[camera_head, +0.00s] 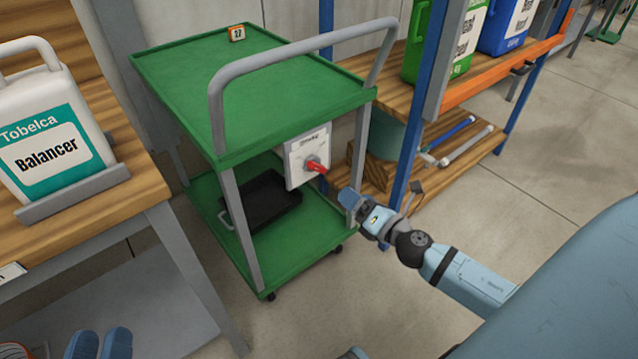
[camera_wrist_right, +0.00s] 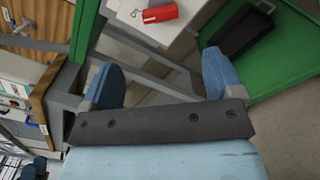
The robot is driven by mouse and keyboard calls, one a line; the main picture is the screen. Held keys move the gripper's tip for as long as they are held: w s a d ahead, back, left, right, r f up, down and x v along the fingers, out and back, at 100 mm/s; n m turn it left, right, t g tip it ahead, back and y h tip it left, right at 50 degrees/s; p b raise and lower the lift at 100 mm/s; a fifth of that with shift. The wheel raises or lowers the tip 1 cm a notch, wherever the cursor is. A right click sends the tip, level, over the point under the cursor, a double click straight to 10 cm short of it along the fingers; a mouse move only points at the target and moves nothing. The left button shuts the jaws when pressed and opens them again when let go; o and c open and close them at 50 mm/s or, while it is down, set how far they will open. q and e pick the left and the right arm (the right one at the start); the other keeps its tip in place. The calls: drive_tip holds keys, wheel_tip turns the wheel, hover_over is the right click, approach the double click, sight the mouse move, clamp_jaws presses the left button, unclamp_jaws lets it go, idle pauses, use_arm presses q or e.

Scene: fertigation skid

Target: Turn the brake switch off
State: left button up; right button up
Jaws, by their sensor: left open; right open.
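The brake switch is a light grey box (camera_head: 307,158) with a red handle (camera_head: 316,166), mounted at the right side of the green cart below its top shelf. The red handle points down and to the right in the head view. In the right wrist view the red handle (camera_wrist_right: 160,13) shows at the top edge, ahead of the fingertips. My right gripper (camera_head: 350,198) is open and empty, a short way to the lower right of the handle, apart from it. Its two blue fingers (camera_wrist_right: 160,80) are spread. My left gripper (camera_head: 100,343) is open and empty at the bottom left, far from the switch.
The green cart (camera_head: 180,75) has a grey push handle (camera_head: 290,50) and a black tray (camera_head: 262,203) on its lower shelf. A wooden table with a Balancer jug (camera_head: 50,130) stands left. A rack with green and blue containers (camera_head: 510,25) stands right. Floor in front is clear.

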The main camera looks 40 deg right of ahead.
sight(320, 169)
drive_tip(key=w, duration=0.9)
drive_tip(key=w+a, duration=0.1)
drive_tip(key=w, duration=0.4)
drive_tip(key=shift+s, duration=0.1)
drive_tip(key=c, duration=0.9)
